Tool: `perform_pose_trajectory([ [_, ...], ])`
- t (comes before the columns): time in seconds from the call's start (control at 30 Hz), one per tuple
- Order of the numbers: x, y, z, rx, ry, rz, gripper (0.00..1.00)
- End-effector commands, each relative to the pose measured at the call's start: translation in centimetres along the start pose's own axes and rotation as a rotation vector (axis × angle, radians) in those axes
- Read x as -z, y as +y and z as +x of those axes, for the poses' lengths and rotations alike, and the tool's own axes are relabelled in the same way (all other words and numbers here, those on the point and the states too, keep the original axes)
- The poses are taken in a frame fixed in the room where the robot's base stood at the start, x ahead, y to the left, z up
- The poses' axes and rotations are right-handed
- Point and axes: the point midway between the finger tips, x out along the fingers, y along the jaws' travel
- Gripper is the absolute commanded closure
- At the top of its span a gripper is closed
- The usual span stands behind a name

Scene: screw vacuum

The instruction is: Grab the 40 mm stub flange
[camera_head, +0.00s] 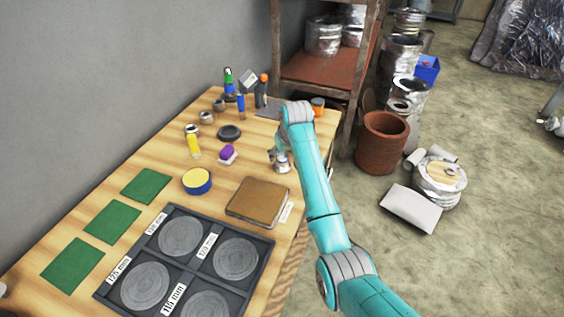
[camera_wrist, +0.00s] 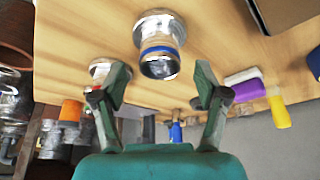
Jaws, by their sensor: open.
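A short silvery metal flange with a wide rim and a blue band (camera_wrist: 160,43) stands on the wooden table in the wrist view. It also shows in the head view (camera_head: 282,164), beside my gripper (camera_head: 274,153). In the wrist view my gripper (camera_wrist: 161,84) is open and empty, its two green fingers spread apart. The banded flange lies ahead of the gap between the fingertips, not between them. A second metal flange (camera_wrist: 102,67) is partly hidden behind the left finger. No size mark is readable on either flange.
A purple-topped block (camera_head: 227,153), a yellow bottle (camera_head: 194,146), a dark disc (camera_head: 229,132) and several small metal fittings (camera_head: 206,117) stand left of my gripper. A rusty shelf (camera_head: 318,73) stands behind the table.

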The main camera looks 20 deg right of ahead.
Motion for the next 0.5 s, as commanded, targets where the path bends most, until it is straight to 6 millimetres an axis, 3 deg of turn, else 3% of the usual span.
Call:
perform_pose_trajectory([
  [0.2,0.0,0.0,2.3,0.000,0.000,0.000,0.27],
  [0.47,0.0,0.0,2.5,0.000,0.000,0.000,0.27],
  [0.5,0.0,0.0,2.5,0.000,0.000,0.000,0.34],
])
